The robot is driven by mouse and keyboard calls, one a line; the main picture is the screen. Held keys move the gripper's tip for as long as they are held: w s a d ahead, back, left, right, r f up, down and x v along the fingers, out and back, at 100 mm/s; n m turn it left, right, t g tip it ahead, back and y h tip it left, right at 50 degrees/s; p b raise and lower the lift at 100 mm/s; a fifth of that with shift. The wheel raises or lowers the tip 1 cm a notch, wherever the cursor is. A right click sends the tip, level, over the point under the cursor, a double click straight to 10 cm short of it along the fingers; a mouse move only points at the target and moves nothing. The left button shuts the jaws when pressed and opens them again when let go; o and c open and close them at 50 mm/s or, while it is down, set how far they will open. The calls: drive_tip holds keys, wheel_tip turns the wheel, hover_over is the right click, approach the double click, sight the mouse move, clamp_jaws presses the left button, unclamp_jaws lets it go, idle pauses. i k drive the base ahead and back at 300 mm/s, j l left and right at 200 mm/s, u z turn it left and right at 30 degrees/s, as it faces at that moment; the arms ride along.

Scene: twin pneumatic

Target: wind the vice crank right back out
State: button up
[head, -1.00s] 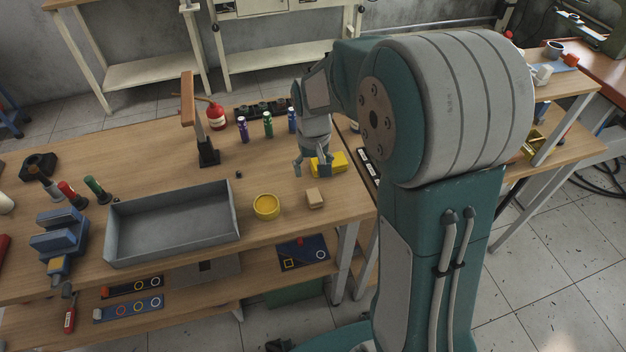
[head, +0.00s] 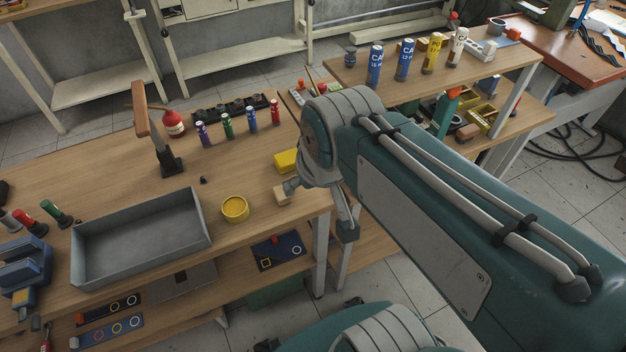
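The blue vice (head: 27,262) stands at the left of the bench, cut by the left edge of the head view. A small yellow-tan part (head: 20,297) shows at its front end. I cannot make out the crank clearly. My gripper (head: 318,208) is far to the right of the vice, by the bench's right front corner. Its two fingers look spread apart, with nothing seen between them. One finger is beside a small wooden block (head: 281,196). I cannot tell whether they touch.
A grey tray (head: 142,240) and a yellow bowl (head: 235,209) lie between my gripper and the vice. A yellow block (head: 286,160) lies near my arm.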

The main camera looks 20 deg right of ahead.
sight(23, 319)
drive_tip(key=u, duration=1.95)
